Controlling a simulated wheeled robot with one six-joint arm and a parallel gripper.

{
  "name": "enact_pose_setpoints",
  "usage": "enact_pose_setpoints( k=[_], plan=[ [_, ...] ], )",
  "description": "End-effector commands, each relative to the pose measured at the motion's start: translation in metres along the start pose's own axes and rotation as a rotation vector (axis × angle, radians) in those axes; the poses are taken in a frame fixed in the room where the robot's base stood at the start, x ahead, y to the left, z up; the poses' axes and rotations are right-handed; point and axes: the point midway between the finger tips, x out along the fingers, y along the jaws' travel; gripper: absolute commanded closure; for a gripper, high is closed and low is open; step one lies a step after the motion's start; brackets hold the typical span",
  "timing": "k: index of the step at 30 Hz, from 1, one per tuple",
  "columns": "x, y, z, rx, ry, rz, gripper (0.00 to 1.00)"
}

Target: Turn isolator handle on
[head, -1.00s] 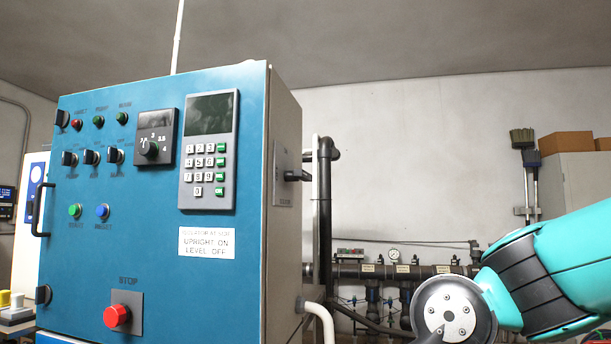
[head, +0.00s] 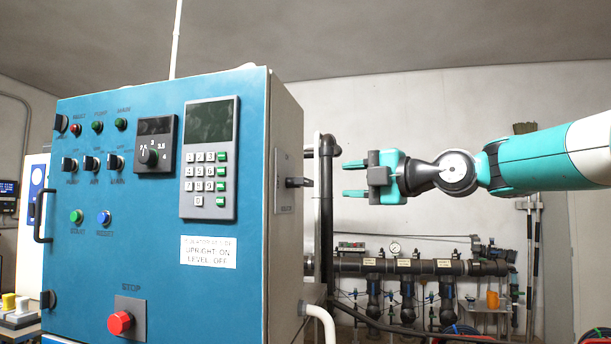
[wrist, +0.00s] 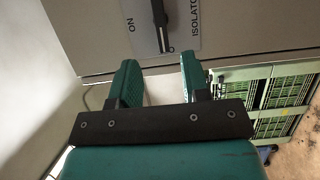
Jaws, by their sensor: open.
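The isolator handle (head: 298,182) is a dark lever on a grey plate (head: 284,190) on the right side wall of the blue control cabinet. It lies level. In the wrist view the handle (wrist: 161,26) runs up and down the picture, in line with the sideways lettering; its top end is cut off. The plate carries "ON" to the left of the handle and "ISOLATOR" to the right. My gripper (head: 354,178) is open and empty, right of the handle and facing it across a gap. Its fingers (wrist: 160,75) show below the handle's near end.
A sign (head: 208,251) on the cabinet front reads "upright on, level off". A dark vertical pipe (head: 326,220) stands behind the cabinet, near my gripper in the picture. A green crate (wrist: 270,100) shows at right in the wrist view. A pipe manifold (head: 400,267) runs along the back wall.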

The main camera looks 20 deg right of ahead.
Motion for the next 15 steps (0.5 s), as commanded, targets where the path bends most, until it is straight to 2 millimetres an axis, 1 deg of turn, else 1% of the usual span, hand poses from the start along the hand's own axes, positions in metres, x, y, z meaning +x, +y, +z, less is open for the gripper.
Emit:
enact_pose_setpoints(
  k=[1,9,12,15],
  plan=[
    [0.014,0.005,-0.002,0.002,0.007,0.000,0.57],
    [0.074,0.004,-0.002,0.004,0.004,-0.002,0.57],
    [0.092,0.004,-0.002,0.003,0.003,-0.001,0.57],
    [0.105,0.003,-0.001,0.004,0.001,-0.001,0.57]
  ],
)
